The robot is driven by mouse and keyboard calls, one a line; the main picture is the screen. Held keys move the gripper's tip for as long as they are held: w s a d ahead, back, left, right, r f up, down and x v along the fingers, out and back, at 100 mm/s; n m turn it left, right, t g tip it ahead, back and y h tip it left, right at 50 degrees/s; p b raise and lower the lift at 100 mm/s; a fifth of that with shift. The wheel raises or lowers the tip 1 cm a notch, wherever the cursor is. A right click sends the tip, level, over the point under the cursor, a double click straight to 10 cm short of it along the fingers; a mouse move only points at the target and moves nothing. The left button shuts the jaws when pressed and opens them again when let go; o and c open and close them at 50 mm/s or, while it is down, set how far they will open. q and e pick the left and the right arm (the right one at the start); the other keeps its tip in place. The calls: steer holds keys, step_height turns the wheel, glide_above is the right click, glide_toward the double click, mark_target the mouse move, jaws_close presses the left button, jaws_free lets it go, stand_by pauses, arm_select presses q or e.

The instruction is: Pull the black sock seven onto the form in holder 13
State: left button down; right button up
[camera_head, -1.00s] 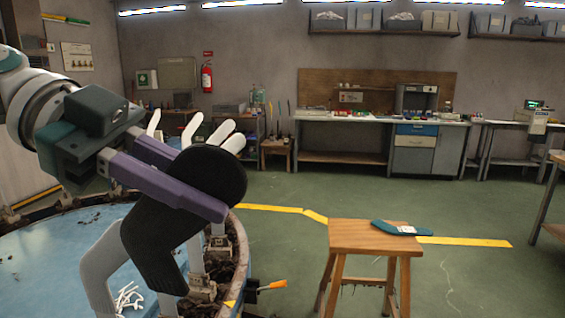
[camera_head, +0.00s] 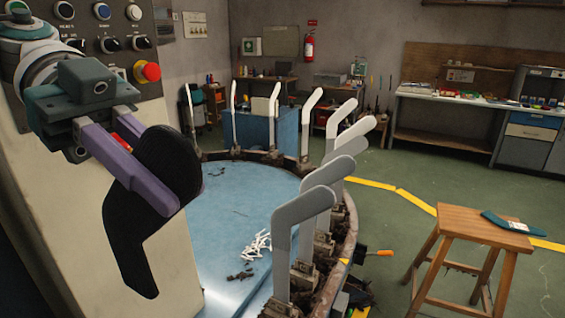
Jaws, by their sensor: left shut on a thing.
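A black sock (camera_head: 130,235) hangs from my left gripper (camera_head: 160,190), whose purple fingers are shut on its wide upper end. White and grey foot-shaped forms stand upright in holders around the rim of a round blue table. The nearest grey form (camera_head: 300,207) stands to the right of the sock, with a gap between them. Other forms (camera_head: 357,130) stand behind it. I cannot read any holder numbers, so I cannot tell which is holder 13. My right gripper is not in view.
A control panel (camera_head: 100,30) with a red button stands close behind my left arm. Small white pieces (camera_head: 257,245) lie on the blue table top (camera_head: 225,205). A wooden stool (camera_head: 465,222) bearing a teal sock-like item (camera_head: 505,222) stands at the right.

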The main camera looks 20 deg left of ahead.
mark_target(147, 229)
arm_select(q)
steer(key=shift+w+d, duration=0.1)
steer(key=shift+p, duration=0.3)
step_height(147, 229, down, 6)
steer(key=b, duration=0.3)
steer(key=shift+b, duration=0.4)
steer(key=shift+p, duration=0.8)
stand_by(1.2)
